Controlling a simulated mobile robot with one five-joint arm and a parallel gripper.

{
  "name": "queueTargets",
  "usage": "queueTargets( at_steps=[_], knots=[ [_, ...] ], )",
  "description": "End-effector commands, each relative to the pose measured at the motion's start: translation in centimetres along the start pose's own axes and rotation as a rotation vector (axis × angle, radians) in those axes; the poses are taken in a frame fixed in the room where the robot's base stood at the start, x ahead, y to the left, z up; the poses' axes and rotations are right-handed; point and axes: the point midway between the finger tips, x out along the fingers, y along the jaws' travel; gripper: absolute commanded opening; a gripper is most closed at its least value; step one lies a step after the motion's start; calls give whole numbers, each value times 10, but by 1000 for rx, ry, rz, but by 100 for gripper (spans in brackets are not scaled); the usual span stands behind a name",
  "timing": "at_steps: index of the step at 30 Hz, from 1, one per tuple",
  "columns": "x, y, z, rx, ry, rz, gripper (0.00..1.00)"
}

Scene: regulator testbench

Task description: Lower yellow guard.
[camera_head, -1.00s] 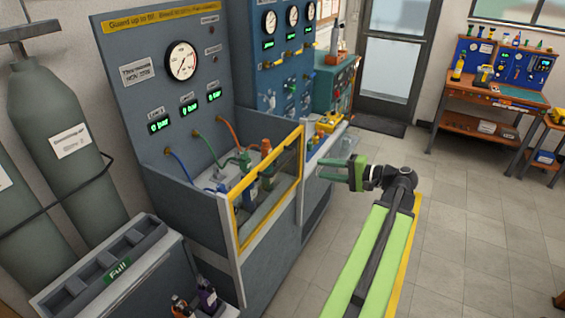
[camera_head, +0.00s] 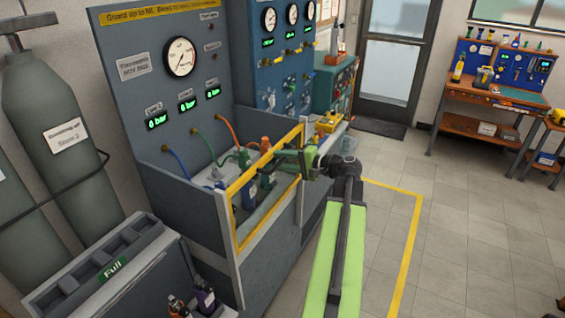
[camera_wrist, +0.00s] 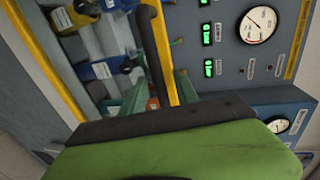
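The yellow guard (camera_head: 247,175) is a yellow-edged frame with a clear pane, standing raised along the front of the near grey bench. My gripper (camera_head: 291,158), with green fingers, is at the far part of its top bar. In the wrist view the guard's yellow bar (camera_wrist: 166,55), with a black handle (camera_wrist: 152,50) along it, runs between the spread green fingers of my gripper (camera_wrist: 160,95). The gripper looks open around the bar. Whether a finger touches it I cannot tell.
Behind the guard are hoses and coloured fittings (camera_head: 265,146) below a gauge panel (camera_head: 165,65). A second, blue panel (camera_head: 285,85) stands beyond. Gas cylinders (camera_head: 55,120) and a grey rack (camera_head: 110,270) are at the left. The tiled floor (camera_head: 450,230) at the right is clear.

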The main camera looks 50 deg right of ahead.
Motion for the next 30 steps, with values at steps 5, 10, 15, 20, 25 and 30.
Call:
queueTargets(
  at_steps=[5, 10, 15, 20, 25, 30],
  knots=[
    [-1, 0, 0, 0, 0, 0, 31],
    [-1, 0, 0, 0, 1, 0, 9],
    [-1, 0, 0, 0, 1, 0, 0],
    [-1, 0, 0, 0, 1, 0, 0],
    [-2, 0, -1, 0, 1, 0, 0],
    [-2, 0, -1, 1, 1, 0, 0]
  ],
)
